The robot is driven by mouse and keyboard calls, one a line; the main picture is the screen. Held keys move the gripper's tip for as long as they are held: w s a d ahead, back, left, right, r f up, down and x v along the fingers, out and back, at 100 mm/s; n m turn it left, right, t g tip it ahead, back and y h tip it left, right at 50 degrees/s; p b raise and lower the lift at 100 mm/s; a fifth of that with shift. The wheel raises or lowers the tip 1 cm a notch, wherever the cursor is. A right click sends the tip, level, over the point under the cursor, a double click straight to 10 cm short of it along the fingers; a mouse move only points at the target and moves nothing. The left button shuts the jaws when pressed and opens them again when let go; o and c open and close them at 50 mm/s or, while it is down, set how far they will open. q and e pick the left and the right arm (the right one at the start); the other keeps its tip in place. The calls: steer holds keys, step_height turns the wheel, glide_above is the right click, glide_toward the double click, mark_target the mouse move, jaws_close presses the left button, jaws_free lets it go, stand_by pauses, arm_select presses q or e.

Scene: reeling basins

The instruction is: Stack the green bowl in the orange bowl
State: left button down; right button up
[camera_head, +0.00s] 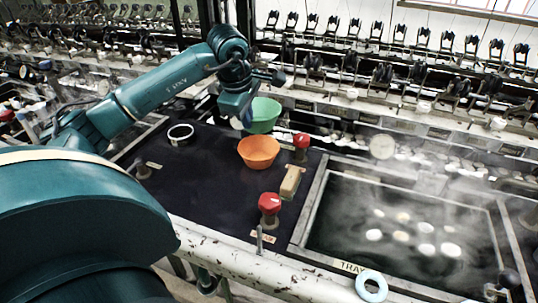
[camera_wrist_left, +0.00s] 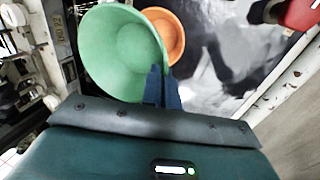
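The green bowl (camera_head: 265,115) is just behind the orange bowl (camera_head: 258,151) in the head view and seems raised above the dark worktop. My left gripper (camera_head: 243,122) is at the green bowl's left side. In the left wrist view the gripper's blue fingers (camera_wrist_left: 162,88) are closed at the rim of the green bowl (camera_wrist_left: 118,50), one on each side of its wall. The orange bowl (camera_wrist_left: 170,32) shows partly behind the green bowl there, stands upright and looks empty. My right gripper is not in view.
Red knobs (camera_head: 269,203) (camera_head: 301,140) and a tan block (camera_head: 291,182) stand right of the orange bowl. A black-and-white ring (camera_head: 181,133) lies to the left. A steaming basin (camera_head: 313,210) with several white pieces is at right; a light blue ring (camera_head: 371,286) is in front.

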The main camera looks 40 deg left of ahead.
arm_select(q)
glide_above(249, 158)
step_height(249, 158, down, 5)
step_height(249, 158, down, 4)
steer(key=shift+r, duration=0.1)
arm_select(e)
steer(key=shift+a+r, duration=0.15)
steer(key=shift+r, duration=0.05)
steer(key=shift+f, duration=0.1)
arm_select(q)
steer(key=shift+f+b, duration=0.5)
steer(key=shift+f, duration=0.05)
steer(key=c, duration=2.1)
jaws_free()
steer(key=shift+s, duration=0.1)
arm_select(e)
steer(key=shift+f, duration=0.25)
arm_select(q)
steer(key=o, duration=0.4)
steer(key=shift+d+f, duration=0.1)
steer(key=shift+f, duration=0.05)
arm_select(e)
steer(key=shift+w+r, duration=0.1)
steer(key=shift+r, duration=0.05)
